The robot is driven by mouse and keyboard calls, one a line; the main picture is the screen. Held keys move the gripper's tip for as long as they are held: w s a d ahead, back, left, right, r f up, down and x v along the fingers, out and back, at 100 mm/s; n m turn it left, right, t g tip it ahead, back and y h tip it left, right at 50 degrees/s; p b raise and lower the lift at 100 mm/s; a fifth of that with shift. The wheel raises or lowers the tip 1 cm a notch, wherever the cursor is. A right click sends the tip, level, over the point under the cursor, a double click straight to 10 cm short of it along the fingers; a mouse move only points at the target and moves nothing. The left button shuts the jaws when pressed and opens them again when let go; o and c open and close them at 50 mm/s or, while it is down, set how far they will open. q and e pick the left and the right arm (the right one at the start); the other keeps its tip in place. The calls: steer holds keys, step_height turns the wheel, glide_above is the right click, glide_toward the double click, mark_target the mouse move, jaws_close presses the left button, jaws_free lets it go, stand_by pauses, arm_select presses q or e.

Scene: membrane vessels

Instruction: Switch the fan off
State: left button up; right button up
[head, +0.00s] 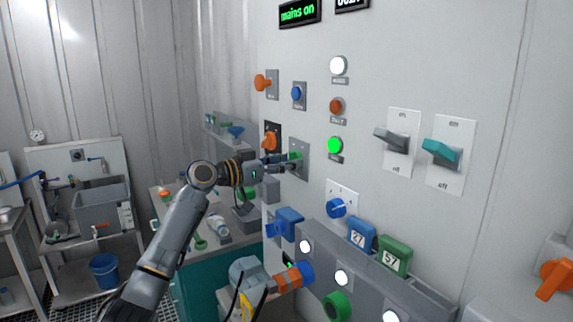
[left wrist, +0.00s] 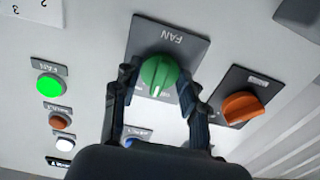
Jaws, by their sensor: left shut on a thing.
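The fan switch is a green rotary knob (left wrist: 159,75) on a grey plate marked FAN (left wrist: 170,42). In the head view the plate (head: 299,158) is on the white panel, and my gripper partly covers the knob. My left gripper (left wrist: 157,100) has one finger on each side of the green knob and is shut on it. It also shows in the head view (head: 285,163). The fan lamp (left wrist: 48,86) is lit green; it also shows in the head view (head: 335,145). My right gripper is not in view.
An orange knob (left wrist: 243,106) is close beside the fan knob. Blue (head: 297,93) and orange (head: 262,82) knobs are above. Two large levers, grey (head: 391,139) and teal (head: 440,152), are to the right. A display (head: 299,13) reads "mains on".

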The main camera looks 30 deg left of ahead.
arm_select(q)
steer(key=n+p, duration=0.1)
steer(key=n, duration=0.4)
steer(key=shift+r+n, duration=0.1)
steer(key=shift+n, duration=0.3)
stand_by(0.4)
steer(key=o, duration=1.2)
steer(key=shift+c, duration=0.2)
steer(key=v, duration=1.2)
